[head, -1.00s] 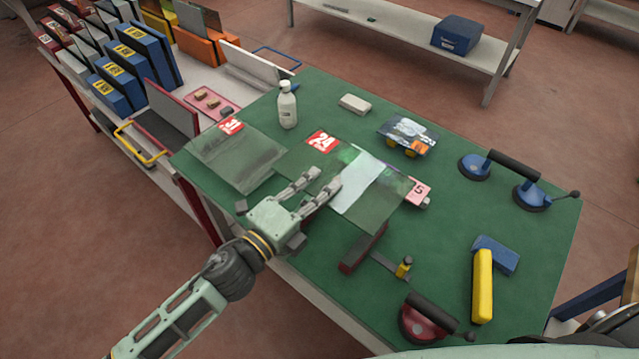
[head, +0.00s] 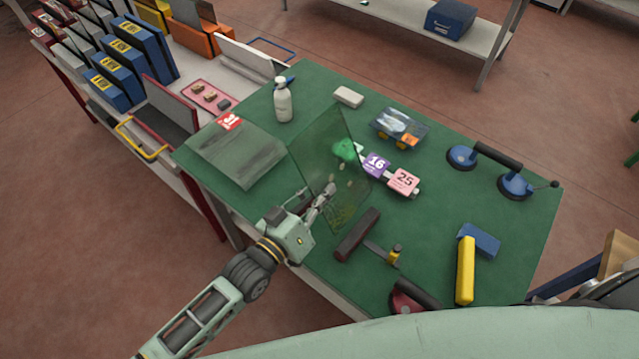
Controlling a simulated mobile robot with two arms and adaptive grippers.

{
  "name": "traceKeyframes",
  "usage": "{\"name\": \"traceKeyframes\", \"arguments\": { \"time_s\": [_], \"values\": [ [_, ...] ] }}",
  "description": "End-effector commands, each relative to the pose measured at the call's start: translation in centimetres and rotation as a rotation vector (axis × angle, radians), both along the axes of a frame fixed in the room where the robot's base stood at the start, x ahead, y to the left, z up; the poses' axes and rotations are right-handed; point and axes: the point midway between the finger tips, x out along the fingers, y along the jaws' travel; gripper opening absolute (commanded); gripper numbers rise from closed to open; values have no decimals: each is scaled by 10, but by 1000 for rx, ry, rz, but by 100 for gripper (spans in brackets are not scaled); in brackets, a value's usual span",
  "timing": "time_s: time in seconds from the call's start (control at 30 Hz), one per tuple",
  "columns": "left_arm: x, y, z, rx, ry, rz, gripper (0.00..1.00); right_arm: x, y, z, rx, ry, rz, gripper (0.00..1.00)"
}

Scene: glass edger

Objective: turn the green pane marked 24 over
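The green pane (head: 328,155) is a clear, dark green sheet near the middle of the table. It is tilted steeply up, and its red 24 label does not show now. My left gripper (head: 322,204) is at the pane's lower left edge, with its fingers closed on it; the exact contact is partly hidden. A second pane (head: 238,155), greyish green with a red label at its far corner, lies flat to the left. My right gripper is not in view.
On the green table (head: 420,225) are a white bottle (head: 283,101), a purple 16 tag (head: 375,165), a pink 25 tag (head: 403,180), a black-and-blue suction lifter (head: 497,157), a hammer-like tool (head: 358,235) and a yellow-handled tool (head: 466,268). Racks stand at the left.

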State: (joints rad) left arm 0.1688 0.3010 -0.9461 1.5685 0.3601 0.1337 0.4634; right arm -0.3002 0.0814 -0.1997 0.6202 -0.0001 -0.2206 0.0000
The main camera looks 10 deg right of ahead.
Motion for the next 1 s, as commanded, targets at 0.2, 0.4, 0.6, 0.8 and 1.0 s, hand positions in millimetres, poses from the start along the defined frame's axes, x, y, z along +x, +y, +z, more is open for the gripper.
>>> {"name": "traceKeyframes", "arguments": {
  "time_s": [0.2,0.4,0.6,0.8,1.0],
  "values": [
    [-3,-3,8,-333,413,-3,0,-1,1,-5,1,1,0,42],
    [-5,-5,13,-557,702,-4,0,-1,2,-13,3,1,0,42],
    [-5,-5,7,-663,840,-3,0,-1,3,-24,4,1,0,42],
    [-5,-5,-6,-661,837,-3,0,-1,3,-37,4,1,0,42],
    [-5,-5,-24,-659,835,-3,0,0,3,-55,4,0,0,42]
  ]
}}
